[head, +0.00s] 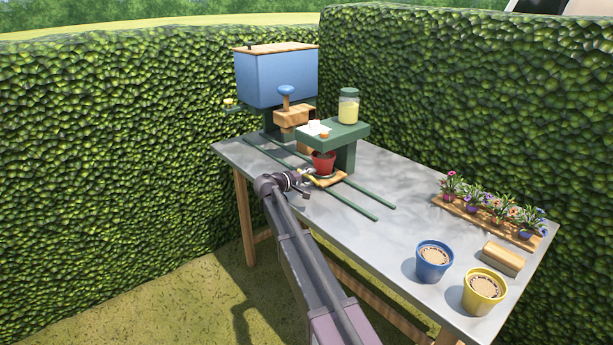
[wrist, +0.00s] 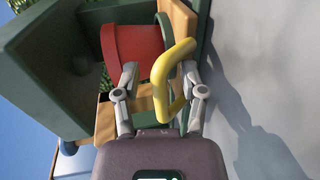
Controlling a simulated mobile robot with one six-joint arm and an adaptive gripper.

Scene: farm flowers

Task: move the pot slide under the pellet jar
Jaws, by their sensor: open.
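The pot slide (head: 331,181) is a small wooden carriage on two green rails and carries a red pot (head: 323,162). The red pot also shows in the wrist view (wrist: 138,48). The slide's yellow handle (wrist: 176,72) lies between the fingers of my open gripper (wrist: 160,75); I cannot tell whether either finger touches it. In the head view my gripper (head: 306,182) is at the slide's near left side. The pellet jar (head: 348,108), clear with pale yellow contents, stands on a green shelf (head: 350,135). The pot is below the shelf's near left part.
A blue hopper (head: 277,78) and a wooden block with a blue knob (head: 286,91) stand at the far left. Blue (head: 434,263) and yellow (head: 484,292) pots and a flower tray (head: 469,218) are to the right. The rails' near ends (head: 375,217) are clear.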

